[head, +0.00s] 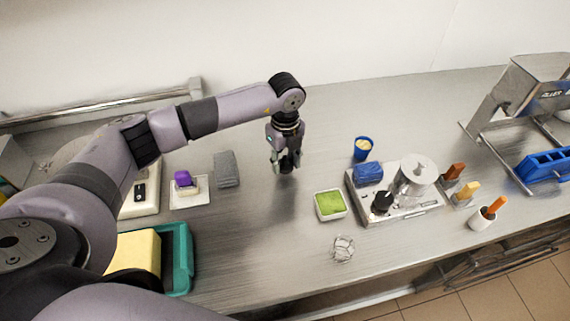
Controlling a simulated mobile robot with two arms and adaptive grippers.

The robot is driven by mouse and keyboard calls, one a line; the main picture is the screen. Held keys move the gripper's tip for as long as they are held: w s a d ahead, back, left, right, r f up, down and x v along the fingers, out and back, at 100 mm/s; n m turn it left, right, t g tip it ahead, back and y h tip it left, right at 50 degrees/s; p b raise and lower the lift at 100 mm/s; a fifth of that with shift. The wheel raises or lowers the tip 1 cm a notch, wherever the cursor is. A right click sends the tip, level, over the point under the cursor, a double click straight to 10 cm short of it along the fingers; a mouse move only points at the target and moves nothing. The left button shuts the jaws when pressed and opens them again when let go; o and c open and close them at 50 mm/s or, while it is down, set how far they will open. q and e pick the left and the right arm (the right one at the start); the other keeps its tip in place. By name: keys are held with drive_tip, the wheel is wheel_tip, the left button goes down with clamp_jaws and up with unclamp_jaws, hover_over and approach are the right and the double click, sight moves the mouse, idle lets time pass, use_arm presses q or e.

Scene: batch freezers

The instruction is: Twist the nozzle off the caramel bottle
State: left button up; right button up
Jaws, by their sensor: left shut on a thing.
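My left gripper (285,162) points down over the middle of the steel counter, left of the green tub. It is shut on a small dark thing, mostly hidden between the fingers, and I cannot tell whether this is the nozzle or part of the bottle. I cannot clearly make out the caramel bottle anywhere else. My right gripper is out of view.
On the counter (240,260), a green-filled tub (331,205), blue cup (363,148), wire piece (342,249) and metal machine tray (415,210) stand right. A grey block (227,169), purple-topped item (184,180) and teal bin (183,264) are left.

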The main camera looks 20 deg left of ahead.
sight(285, 164)
use_arm(q)
wheel_tip(285, 164, down, 2)
drive_tip(key=shift+f, duration=0.6)
drive_tip(key=o, duration=1.3)
drive_tip(key=shift+c, duration=0.2)
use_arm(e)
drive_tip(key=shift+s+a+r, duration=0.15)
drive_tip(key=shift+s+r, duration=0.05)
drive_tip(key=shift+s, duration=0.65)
